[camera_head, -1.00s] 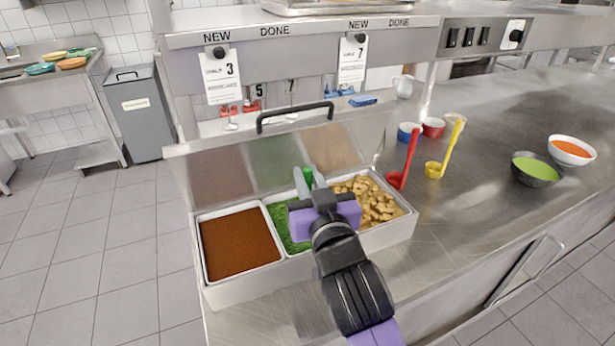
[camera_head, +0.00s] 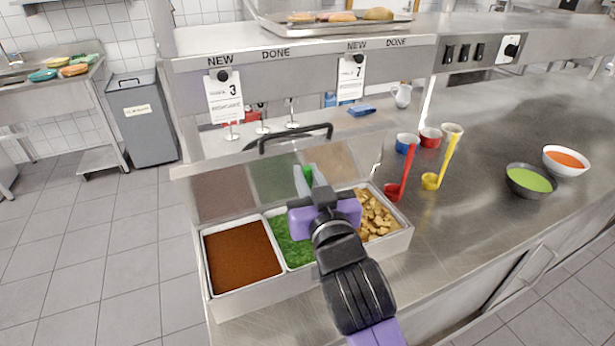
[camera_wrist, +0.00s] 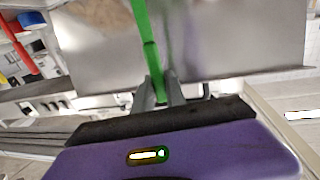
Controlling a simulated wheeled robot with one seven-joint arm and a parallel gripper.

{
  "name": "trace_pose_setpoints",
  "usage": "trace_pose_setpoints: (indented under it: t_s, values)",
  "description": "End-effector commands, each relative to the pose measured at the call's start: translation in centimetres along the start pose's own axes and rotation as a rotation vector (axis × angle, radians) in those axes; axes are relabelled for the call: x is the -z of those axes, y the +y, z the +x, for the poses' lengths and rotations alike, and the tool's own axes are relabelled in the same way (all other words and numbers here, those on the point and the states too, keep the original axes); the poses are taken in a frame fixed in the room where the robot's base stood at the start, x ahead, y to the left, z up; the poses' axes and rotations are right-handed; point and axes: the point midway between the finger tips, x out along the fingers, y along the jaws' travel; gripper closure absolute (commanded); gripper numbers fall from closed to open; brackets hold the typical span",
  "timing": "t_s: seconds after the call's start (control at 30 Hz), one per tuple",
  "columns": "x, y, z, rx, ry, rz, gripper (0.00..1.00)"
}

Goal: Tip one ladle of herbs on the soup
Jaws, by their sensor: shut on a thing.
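My gripper (camera_head: 306,182) is shut on a green ladle (camera_wrist: 141,22). Its green handle runs up and away from the fingers in the wrist view; its bowl cannot be made out. The gripper is over the middle of a three-part topping box (camera_head: 262,296). Chopped green herbs (camera_head: 292,250) fill the middle compartment, partly hidden by my arm. Green soup is in a dark bowl (camera_head: 530,190) and orange soup is in a white bowl (camera_head: 584,168), both at the right on the counter, well apart from my gripper.
Brown powder (camera_head: 243,257) and tan croutons (camera_head: 377,215) fill the side compartments. A see-through lid (camera_head: 222,190) stands raised behind them. A red ladle (camera_head: 403,175) and a yellow ladle (camera_head: 431,181) stand right of the box. The counter (camera_head: 460,230) is clear between them and the soups.

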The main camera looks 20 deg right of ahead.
Motion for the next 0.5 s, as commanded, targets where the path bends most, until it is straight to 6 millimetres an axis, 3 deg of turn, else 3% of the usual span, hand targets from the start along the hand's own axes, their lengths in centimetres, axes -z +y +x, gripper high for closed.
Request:
trace_pose_setpoints:
  t_s: [0.5]
  values:
    - [4.2,0.0,0.0,0.001,0.002,0.001,1.0]
